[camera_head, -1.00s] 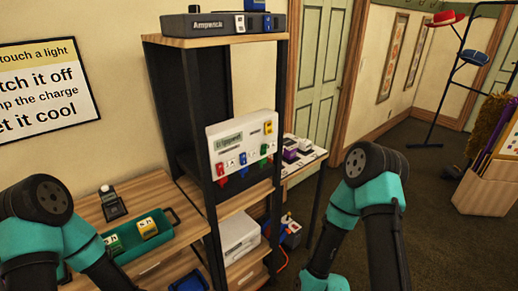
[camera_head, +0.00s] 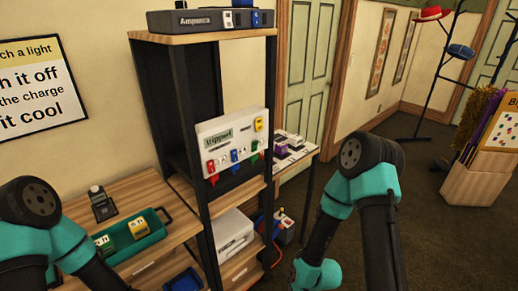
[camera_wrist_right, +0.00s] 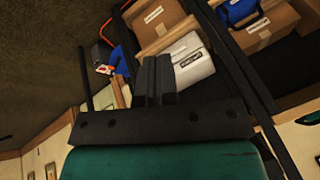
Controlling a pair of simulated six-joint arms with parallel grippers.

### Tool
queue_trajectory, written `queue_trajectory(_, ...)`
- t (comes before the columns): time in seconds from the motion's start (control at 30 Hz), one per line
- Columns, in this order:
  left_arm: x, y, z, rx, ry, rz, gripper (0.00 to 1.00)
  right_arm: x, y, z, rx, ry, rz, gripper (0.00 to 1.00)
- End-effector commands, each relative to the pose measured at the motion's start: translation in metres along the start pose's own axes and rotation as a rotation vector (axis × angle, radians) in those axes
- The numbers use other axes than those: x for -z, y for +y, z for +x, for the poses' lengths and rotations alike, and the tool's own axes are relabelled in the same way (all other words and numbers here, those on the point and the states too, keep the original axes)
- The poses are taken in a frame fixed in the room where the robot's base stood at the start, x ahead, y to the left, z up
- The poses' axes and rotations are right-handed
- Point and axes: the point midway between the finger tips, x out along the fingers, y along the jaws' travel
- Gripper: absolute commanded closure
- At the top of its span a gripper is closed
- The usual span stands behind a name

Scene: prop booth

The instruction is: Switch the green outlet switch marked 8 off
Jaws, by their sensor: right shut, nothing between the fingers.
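The white outlet panel (camera_head: 230,145) stands upright on the middle shelf in the head view. Coloured switches sit along its lower part, including red (camera_head: 212,166), blue (camera_head: 234,156) and a green switch (camera_head: 254,147) toward the right end. The number on the green switch is too small to read, and I cannot tell its position. My right gripper (camera_wrist_right: 155,72) is shut and empty in the right wrist view, in front of lower shelves with boxes. The panel's switches cannot be made out there. My left gripper is outside the views.
The dark shelf posts (camera_head: 202,170) flank the panel. A teal tray (camera_head: 140,249) with a yellow and a green block sits on the left cabinet. A white box (camera_head: 233,232) stands on the lower shelf. A small table (camera_head: 293,152) is right of the shelf; open floor lies further right.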

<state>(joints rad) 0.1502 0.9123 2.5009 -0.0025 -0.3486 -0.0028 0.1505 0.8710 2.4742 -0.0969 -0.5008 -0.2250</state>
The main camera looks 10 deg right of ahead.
Motion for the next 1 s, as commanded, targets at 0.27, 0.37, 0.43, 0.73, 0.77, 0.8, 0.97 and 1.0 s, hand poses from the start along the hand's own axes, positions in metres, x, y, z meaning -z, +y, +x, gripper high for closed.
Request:
queue_trajectory(0.27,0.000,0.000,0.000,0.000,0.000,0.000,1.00,0.104,0.007,-0.027,-0.078,0.374,-0.502,1.00)
queue_trajectory(0.37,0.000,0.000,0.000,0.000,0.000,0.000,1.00,0.140,0.006,-0.043,-0.135,0.506,-0.679,1.00)
queue_trajectory(0.43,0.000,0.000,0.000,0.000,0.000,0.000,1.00,0.163,0.004,-0.057,-0.185,0.597,-0.801,1.00)
queue_trajectory(0.73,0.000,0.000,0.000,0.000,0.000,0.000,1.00,0.249,-0.013,-0.134,-0.486,0.973,-1.272,1.00)
queue_trajectory(0.77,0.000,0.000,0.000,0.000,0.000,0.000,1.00,0.257,-0.016,-0.143,-0.524,1.009,-1.314,1.00)
queue_trajectory(0.8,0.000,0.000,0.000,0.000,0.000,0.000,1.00,0.265,-0.019,-0.155,-0.578,1.055,-1.368,1.00)
queue_trajectory(0.97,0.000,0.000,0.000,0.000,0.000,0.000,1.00,0.293,-0.032,-0.203,-0.802,1.225,-1.550,1.00)
queue_trajectory(1.0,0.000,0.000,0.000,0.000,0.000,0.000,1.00,0.297,-0.035,-0.213,-0.853,1.258,-1.584,1.00)
